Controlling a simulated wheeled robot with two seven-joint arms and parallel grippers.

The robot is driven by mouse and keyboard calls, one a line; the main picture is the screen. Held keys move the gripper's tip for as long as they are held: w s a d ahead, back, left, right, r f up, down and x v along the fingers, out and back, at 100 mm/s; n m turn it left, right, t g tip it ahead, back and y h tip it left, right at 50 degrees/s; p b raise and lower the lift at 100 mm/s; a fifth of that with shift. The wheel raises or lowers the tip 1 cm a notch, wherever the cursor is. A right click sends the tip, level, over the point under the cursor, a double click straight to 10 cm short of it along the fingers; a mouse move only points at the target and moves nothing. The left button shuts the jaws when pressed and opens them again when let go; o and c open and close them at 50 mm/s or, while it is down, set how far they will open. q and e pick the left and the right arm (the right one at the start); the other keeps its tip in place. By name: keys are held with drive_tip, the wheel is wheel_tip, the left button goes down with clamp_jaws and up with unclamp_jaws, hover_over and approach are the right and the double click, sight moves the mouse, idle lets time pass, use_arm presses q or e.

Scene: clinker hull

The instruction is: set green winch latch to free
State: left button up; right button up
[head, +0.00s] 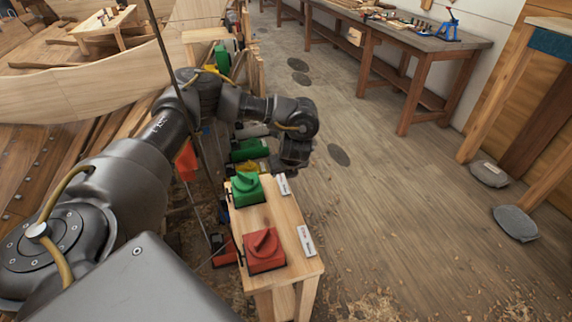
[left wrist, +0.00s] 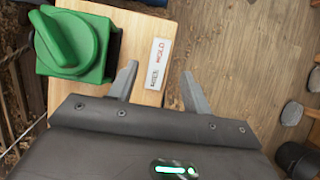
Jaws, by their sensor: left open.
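The green winch latch (head: 247,191) is a square box with a round knob and a raised grip bar, on top of a wooden stand (head: 284,214). In the left wrist view the green latch (left wrist: 82,42) is at the upper left, its bar slanting from upper left to lower right. A white label (left wrist: 158,64) lies beside it; its small print seems to include HOLD in red. My left gripper (head: 292,158) is just beyond the green latch. Its fingers (left wrist: 160,88) are apart and empty, to the right of the latch and not touching it. My right gripper is not in view.
A red latch (head: 264,251) with its own label (head: 306,240) sits on the near end of the stand. The wooden hull (head: 90,85) is at the left. The floor right of the stand is mostly clear, up to a workbench (head: 420,45).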

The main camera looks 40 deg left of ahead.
use_arm(q)
drive_tip(key=v, duration=0.4)
drive_tip(key=shift+s+r+p, duration=0.1)
drive_tip(key=shift+p, duration=0.25)
drive_tip(key=shift+d, duration=0.1)
